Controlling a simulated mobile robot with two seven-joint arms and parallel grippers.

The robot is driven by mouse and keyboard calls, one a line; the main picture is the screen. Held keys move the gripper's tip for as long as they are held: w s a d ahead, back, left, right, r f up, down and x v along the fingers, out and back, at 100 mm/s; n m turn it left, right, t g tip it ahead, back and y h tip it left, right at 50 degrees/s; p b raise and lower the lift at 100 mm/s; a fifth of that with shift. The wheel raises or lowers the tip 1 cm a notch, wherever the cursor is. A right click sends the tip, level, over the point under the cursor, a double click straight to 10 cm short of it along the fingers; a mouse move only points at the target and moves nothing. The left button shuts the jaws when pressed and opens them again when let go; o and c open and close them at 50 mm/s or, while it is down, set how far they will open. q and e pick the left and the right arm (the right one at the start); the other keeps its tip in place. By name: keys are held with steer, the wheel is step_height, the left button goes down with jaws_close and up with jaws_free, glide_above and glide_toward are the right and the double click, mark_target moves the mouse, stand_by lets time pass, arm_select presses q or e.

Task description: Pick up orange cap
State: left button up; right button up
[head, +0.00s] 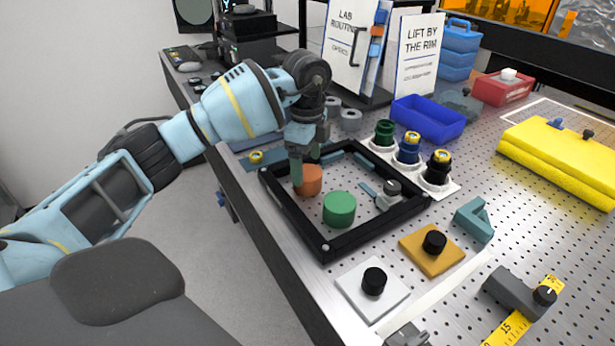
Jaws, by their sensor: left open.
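The orange cap (312,181) is a short cylinder standing inside the black square frame (330,248) on the bench. My left gripper (306,170) points down at the cap from above. Its fingers are open, one at the cap's near left side and the other partly hidden behind it. I cannot tell whether the fingers touch the cap. A green cap (339,209) stands just in front and to the right, inside the same frame. My right gripper is not in view.
A small metal fitting (389,193) lies inside the frame's right part. Black, blue and green knobs stand on a white plate (448,185) behind it. A yellow block (430,258) and a white block (358,290) with black knobs sit in front. A blue bin (428,118) is behind.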

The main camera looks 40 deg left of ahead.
mark_target(308, 172)
arm_select(q)
step_height(308, 172, down, 4)
steer(key=shift+d+f, duration=0.1)
steer(key=shift+f, duration=0.15)
steer(key=c, duration=1)
steer(key=shift+r, duration=5.05)
